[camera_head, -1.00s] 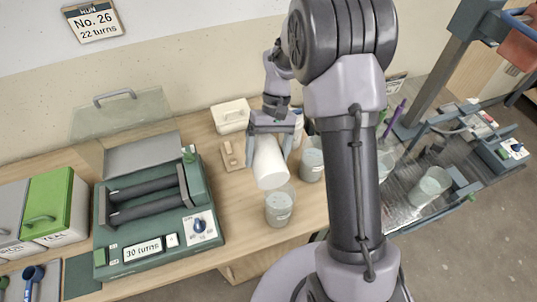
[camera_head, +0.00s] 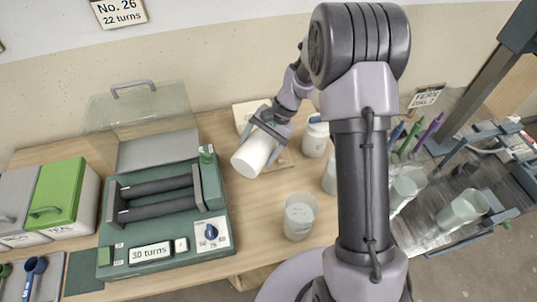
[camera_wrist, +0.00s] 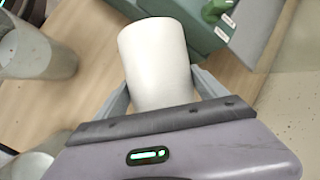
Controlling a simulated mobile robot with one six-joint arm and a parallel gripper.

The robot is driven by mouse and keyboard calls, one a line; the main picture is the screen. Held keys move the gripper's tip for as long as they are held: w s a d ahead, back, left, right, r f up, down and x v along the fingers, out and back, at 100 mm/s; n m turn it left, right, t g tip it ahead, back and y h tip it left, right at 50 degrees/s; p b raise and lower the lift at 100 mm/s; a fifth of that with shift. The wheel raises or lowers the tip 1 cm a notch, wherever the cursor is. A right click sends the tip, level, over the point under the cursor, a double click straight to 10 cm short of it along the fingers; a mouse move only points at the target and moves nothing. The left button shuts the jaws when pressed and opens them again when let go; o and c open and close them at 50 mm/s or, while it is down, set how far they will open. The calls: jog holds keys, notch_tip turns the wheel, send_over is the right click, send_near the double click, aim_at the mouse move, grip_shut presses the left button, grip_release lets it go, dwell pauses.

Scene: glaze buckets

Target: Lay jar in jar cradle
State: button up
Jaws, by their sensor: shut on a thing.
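My gripper (camera_head: 262,140) is shut on a white cylindrical jar (camera_head: 251,156) and holds it tilted above the wooden bench. In the wrist view the jar (camera_wrist: 157,62) sits between the two fingers of my gripper (camera_wrist: 160,90). The likely jar cradle is the pair of dark rollers (camera_head: 158,198) on a green machine (camera_head: 215,255), to the left of the jar. The rollers are empty, and the jar is apart from them. Part of the green machine (camera_wrist: 205,15) shows at the top of the wrist view.
A raised clear lid (camera_head: 140,105) stands behind the rollers. A translucent cup (camera_head: 299,216) stands on the bench to the machine's right. Green and grey boxes (camera_head: 62,198) are at the left. Bench between machine and cup is clear.

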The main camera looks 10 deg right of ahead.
aim_at(261, 131)
jog(key=w+m, duration=0.1)
jog(key=w+m+t+p, duration=0.1)
jog(key=w+r+m+t, duration=0.1)
jog(key=m, duration=0.1)
jog(key=shift+w+d+r, duration=0.1)
jog(key=shift+w+d, duration=0.2)
jog(key=shift+w, duration=0.1)
jog(key=w+m, duration=0.1)
jog(key=w+d+m+t+p, duration=0.1)
jog(key=m, duration=0.1)
jog(key=d+m+t+h, duration=0.1)
jog(key=shift+w+d+r+p, duration=0.1)
jog(key=shift+w+d+p, duration=0.1)
jog(key=shift+w+p, duration=0.15)
jog(key=shift+w+d+m+t, duration=0.15)
jog(key=shift+d+m+t, duration=0.15)
jog(key=shift+m, duration=0.2)
notch_tip(261, 131, down, 10)
jog(key=b, duration=0.8)
jog(key=shift+r, duration=0.1)
jog(key=o, duration=1.8)
jog(key=shift+r, duration=0.1)
